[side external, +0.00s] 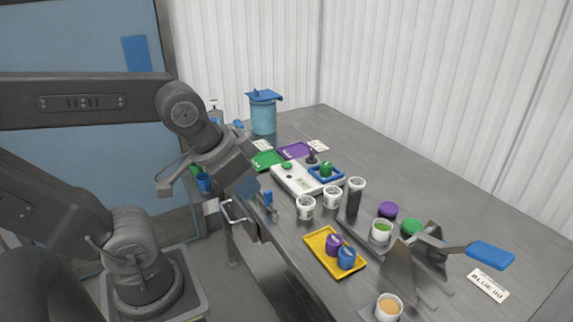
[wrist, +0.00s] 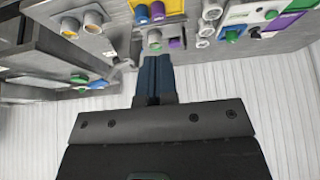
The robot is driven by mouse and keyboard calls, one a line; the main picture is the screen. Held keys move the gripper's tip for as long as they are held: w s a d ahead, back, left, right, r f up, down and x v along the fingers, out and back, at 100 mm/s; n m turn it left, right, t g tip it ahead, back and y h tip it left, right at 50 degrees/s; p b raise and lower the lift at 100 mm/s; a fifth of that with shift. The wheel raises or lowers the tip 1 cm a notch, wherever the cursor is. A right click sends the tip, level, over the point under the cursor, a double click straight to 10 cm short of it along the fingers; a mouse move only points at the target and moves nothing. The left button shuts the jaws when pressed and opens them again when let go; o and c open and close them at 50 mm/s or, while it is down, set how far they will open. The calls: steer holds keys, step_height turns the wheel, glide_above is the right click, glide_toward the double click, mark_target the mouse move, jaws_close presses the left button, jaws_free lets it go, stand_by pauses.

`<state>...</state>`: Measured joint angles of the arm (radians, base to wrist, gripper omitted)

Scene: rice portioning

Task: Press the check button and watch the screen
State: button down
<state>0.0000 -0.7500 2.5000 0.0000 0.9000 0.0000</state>
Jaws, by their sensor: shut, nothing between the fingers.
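A white device (side external: 300,182) lies on the steel table in the side view. It has a green round button (side external: 287,166) near its far left end and a small screen (side external: 303,183), whose writing is too small to read. A blue square tray (side external: 326,173) with a green-topped piece adjoins it. My gripper (side external: 248,188) is left of the device, apart from it, near the table's front edge. Its dark blue fingers show together and empty in the wrist view (wrist: 153,60). The device shows partly at the top right of the wrist view (wrist: 250,12).
White cups (side external: 306,207) stand right of the device. A yellow tray (side external: 322,252) holds purple and blue pots. A blue lidded bin (side external: 263,115) stands at the back, beside green and purple mats (side external: 292,150). The table's far right is clear.

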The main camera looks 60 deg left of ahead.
stand_by(0.4)
steer(key=w+a+r+n+g+h, duration=0.1)
steer(key=w+a+n, duration=0.15)
steer(key=w, duration=0.25)
steer(key=w+a+n+h, duration=0.1)
steer(key=w+n, duration=0.3)
steer(key=w, duration=0.1)
steer(key=n+t+h, duration=0.2)
steer(key=n+t, duration=0.2)
steer(key=n, duration=1.2)
glide_above(286, 165)
step_height(286, 165, down, 10)
steer(key=r, duration=0.1)
steer(key=shift+f, duration=0.25)
steer(key=shift+f, duration=4.4)
steer(key=shift+f, duration=0.15)
